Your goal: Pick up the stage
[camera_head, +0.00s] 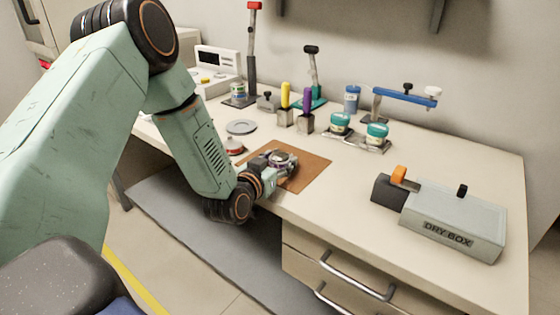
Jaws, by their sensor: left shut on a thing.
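The stage, a small round grey piece (284,158), is at the brown mat (312,172) near the table's front edge. My left arm reaches in from the left, and my left gripper (277,166) is over the mat, shut on the stage. The wrist and fingers hide part of it, and I cannot tell whether it touches the mat. My right gripper is not in view.
A red-rimmed round piece (234,147) and a grey disc (240,127) lie left of the mat. Teal-lidded jars (377,132), yellow- and purple-handled tools (306,108) and a blue-armed stand (404,95) are behind. A dry box (455,219) stands right.

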